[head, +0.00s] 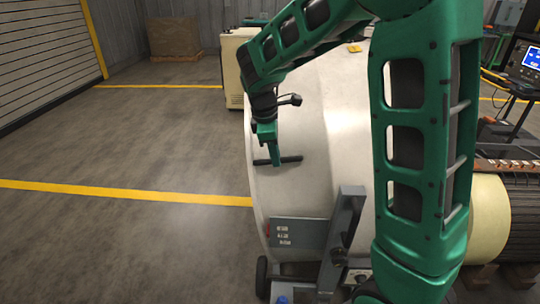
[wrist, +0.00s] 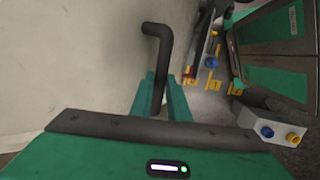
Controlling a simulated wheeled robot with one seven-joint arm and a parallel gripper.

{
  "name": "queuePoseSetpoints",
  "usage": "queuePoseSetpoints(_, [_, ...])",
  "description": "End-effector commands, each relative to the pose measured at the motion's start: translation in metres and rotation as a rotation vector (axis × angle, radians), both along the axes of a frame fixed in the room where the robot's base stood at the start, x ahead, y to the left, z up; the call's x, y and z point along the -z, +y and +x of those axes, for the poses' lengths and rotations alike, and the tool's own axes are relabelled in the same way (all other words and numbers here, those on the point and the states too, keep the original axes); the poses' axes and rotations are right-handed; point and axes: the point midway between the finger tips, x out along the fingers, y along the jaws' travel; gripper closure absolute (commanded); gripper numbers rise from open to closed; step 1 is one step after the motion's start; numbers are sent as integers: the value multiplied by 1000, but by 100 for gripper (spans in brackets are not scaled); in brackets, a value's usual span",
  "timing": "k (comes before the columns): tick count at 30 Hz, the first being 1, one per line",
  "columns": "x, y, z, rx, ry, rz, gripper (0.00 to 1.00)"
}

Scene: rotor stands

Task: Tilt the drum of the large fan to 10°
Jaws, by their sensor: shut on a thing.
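The large fan's drum (head: 335,110) is a wide, pale cylinder filling the middle of the head view. Its pale wall (wrist: 70,60) fills the left of the wrist view. A dark bar handle (head: 290,159) stands out from the drum's side. My gripper (head: 276,160) is at this handle, its fingers shut on it. In the wrist view the handle (wrist: 157,35) rises bent from between the green fingers of my gripper (wrist: 160,95). A grey bracket (head: 343,235) stands at the drum's lower side. I cannot read the drum's angle.
A grey plate with white labels (head: 298,232) is low on the drum's front side. Several yellow tags (wrist: 214,82) and a blue knob (wrist: 212,63) show beyond the handle. A cart with a screen (head: 530,58) stands at right. The floor at left (head: 120,150) is clear.

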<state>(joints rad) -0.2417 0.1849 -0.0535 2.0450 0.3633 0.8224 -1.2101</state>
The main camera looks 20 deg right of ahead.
Motion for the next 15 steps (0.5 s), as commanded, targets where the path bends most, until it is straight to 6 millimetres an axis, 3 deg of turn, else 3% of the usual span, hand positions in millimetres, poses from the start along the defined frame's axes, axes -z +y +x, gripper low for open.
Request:
queuePoseSetpoints(6, [-2,-2,2,5,-7,0,100])
queuePoseSetpoints(7, [-2,-2,2,4,-8,0,82])
queuePoseSetpoints(9, [-2,-2,2,4,-6,0,66])
queuePoseSetpoints(15, [-1,-1,1,3,-4,0,66])
